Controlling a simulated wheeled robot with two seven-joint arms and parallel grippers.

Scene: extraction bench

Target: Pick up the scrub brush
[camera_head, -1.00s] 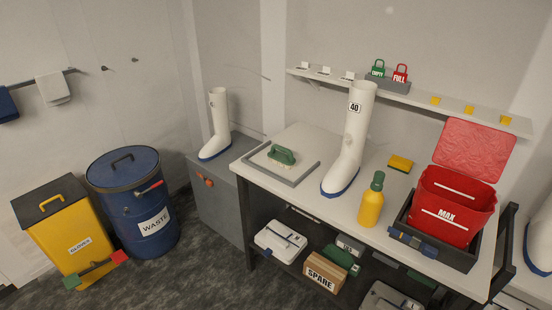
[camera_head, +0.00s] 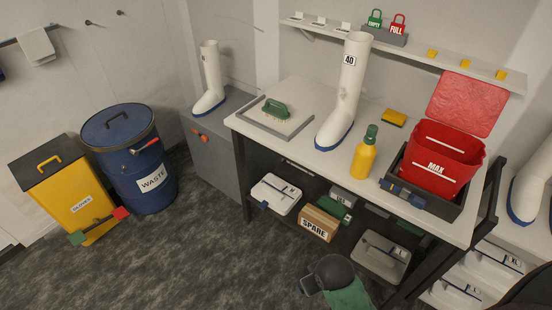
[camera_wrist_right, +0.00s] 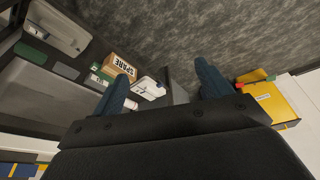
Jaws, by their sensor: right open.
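The scrub brush (camera_head: 276,109) has a green handle and lies on a grey-rimmed tray (camera_head: 302,129) at the left end of the white bench top (camera_head: 388,188). No gripper is near it in the head view. My right gripper (camera_wrist_right: 164,75) shows in the right wrist view with its two dark blue fingers spread apart and nothing between them. The floor, the lower shelf and a yellow bin lie beyond it, and the brush is not visible there. My left gripper is not in view.
A tall white boot (camera_head: 345,95) stands right of the tray. A yellow bottle (camera_head: 365,155), a yellow sponge (camera_head: 394,117) and a red bin (camera_head: 440,160) stand farther right. A wall shelf (camera_head: 405,52) runs above. Floor in front of the bench is mostly open.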

